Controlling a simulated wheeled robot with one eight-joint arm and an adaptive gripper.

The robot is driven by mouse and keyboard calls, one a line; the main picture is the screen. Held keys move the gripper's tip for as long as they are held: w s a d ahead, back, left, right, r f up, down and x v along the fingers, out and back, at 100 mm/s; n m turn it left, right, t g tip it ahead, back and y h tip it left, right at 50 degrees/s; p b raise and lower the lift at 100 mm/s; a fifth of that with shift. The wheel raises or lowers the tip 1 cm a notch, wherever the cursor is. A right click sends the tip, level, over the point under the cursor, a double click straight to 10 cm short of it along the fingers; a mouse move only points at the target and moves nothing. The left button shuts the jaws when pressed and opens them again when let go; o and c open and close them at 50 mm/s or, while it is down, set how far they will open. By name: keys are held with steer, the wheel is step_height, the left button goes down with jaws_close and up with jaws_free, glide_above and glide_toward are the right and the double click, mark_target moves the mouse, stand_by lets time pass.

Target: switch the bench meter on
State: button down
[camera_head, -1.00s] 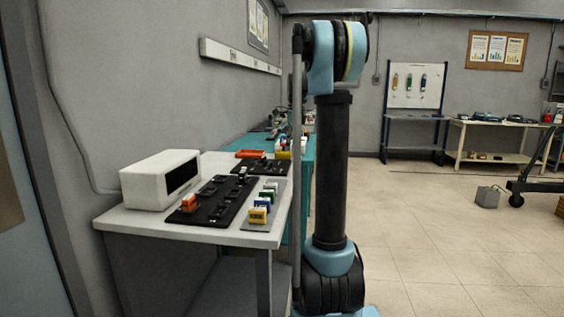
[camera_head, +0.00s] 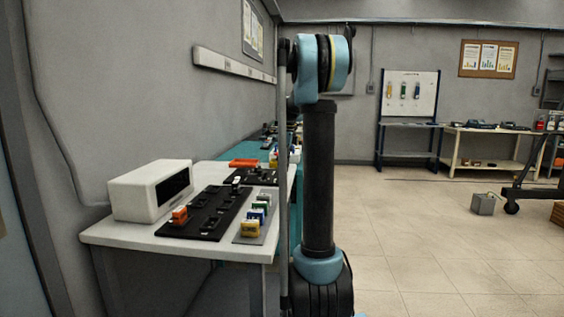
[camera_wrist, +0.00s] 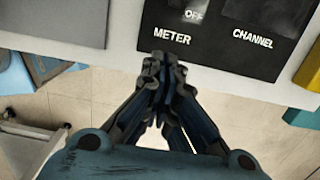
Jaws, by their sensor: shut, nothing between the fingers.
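In the wrist view a black panel (camera_wrist: 225,52) carries the labels METER and CHANNEL. In the head view a white box-shaped meter (camera_head: 135,198) with a dark, blank screen (camera_head: 173,187) stands on the white bench (camera_head: 120,236). My gripper is hidden there behind my arm.
A long black board (camera_head: 205,212) with an orange block (camera_head: 180,215) lies in front of the meter. A grey strip (camera_head: 243,238) beside it holds several coloured blocks. A smaller black panel (camera_head: 258,177) and an orange tray (camera_head: 243,162) lie farther back. Open floor is at right.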

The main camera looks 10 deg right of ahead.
mark_target(281, 182)
steer(key=f, duration=0.5)
steer(key=shift+a, duration=0.3)
steer(key=shift+w+a+r, duration=0.2)
steer(key=shift+a+r, duration=0.1)
steer(key=shift+a, duration=0.2)
steer(key=shift+w+a+r, duration=0.15)
steer(key=shift+a+r, duration=0.1)
steer(key=shift+a, duration=0.2)
steer(key=shift+w+a+r, duration=0.25)
steer(key=shift+a+r, duration=0.1)
steer(key=shift+a, duration=0.35)
steer(key=shift+d+r, duration=0.1)
steer(key=shift+d, duration=0.1)
